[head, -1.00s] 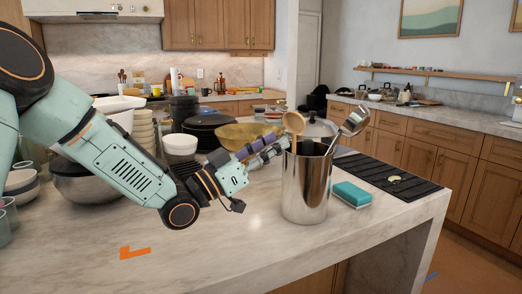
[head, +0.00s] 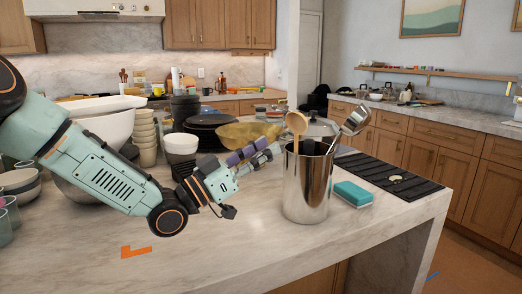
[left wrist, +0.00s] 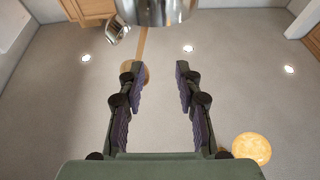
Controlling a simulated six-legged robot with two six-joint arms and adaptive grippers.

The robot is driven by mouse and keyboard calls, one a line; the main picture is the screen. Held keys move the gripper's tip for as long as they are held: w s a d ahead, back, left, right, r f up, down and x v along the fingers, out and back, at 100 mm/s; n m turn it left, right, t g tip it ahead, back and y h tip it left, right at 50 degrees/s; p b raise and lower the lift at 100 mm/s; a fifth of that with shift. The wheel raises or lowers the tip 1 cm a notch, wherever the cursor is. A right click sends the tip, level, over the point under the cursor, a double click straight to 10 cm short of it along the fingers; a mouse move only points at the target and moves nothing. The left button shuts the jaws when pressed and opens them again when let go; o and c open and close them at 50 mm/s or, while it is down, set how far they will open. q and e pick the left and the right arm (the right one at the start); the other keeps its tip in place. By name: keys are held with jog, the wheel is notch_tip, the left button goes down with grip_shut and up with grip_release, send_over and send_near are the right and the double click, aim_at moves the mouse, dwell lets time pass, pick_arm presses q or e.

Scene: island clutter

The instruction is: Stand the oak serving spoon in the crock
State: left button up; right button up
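The oak serving spoon (head: 297,123) stands in the shiny steel crock (head: 307,188), handle down inside and bowl above the rim, leaning slightly left. Its lower handle is hidden. My left gripper (head: 276,152) is just left of the crock, below the spoon's bowl, apart from both. In the left wrist view my left gripper (left wrist: 158,72) has its fingers wide apart with nothing between them. The spoon (left wrist: 141,48) runs from the crock (left wrist: 158,11) toward the left finger, which partly covers its bowl. My right gripper is out of view.
A steel ladle (head: 355,120) and dark utensils also stand in the crock. A teal sponge (head: 352,194) and black mat (head: 390,178) lie to its right. A gold bowl (head: 245,135) and stacked dishes stand behind my arm. The counter's front is clear.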

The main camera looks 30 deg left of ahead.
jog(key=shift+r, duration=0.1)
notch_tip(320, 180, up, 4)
jog(key=p, duration=0.4)
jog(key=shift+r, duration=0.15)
dwell(0.6)
dwell(0.5)
